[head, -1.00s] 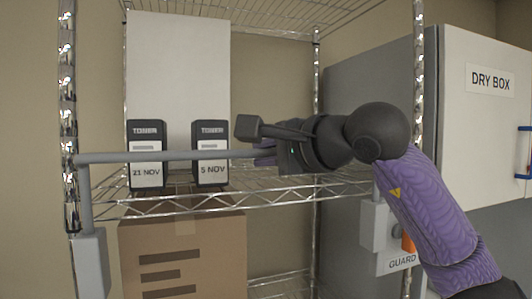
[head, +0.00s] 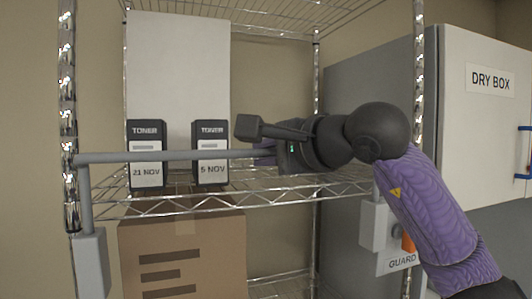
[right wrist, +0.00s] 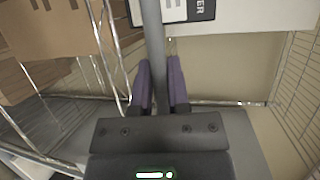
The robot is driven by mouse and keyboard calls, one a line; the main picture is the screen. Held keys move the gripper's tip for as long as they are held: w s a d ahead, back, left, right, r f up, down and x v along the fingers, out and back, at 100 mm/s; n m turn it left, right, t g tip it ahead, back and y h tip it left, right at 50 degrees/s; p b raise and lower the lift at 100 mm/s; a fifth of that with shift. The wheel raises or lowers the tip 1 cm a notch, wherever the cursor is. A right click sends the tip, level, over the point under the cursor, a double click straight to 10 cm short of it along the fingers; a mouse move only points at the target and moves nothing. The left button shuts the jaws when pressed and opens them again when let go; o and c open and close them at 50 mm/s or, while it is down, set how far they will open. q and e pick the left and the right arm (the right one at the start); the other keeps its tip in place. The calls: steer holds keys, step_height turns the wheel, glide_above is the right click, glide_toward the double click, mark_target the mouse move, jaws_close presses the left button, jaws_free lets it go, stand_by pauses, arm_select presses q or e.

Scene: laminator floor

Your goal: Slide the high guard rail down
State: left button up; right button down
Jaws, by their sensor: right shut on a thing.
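The guard rail (head: 160,156) is a grey horizontal bar across the front of the wire shelf (head: 270,194), in front of the toner boxes. Its left end bends down into a grey bracket (head: 91,262) by the left post. On the right, a grey bracket (head: 375,225) with an orange part and a GUARD label (head: 401,262) is partly behind my arm. My right gripper (head: 262,153) is shut on the rail right of the toner boxes. In the right wrist view, the rail (right wrist: 152,40) runs between the purple fingers (right wrist: 159,85). My left gripper is not in view.
Two toner boxes, marked 21 NOV (head: 146,155) and 5 NOV (head: 210,155), stand on the shelf behind the rail. A white panel (head: 178,60) stands behind them. A cardboard box (head: 182,255) sits below. A DRY BOX cabinet (head: 485,110) is at the right.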

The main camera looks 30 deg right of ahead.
steer(key=shift+f, duration=0.1)
step_height(320, 180, down, 9)
steer(key=b, duration=0.7)
steer(key=shift+r, duration=0.2)
steer(key=shift+w+a, duration=0.1)
steer(key=c, duration=0.6)
jaws_free()
steer(key=shift+r, duration=0.1)
steer(key=b+v, duration=0.1)
steer(key=v, duration=0.9)
steer(key=shift+b, duration=0.3)
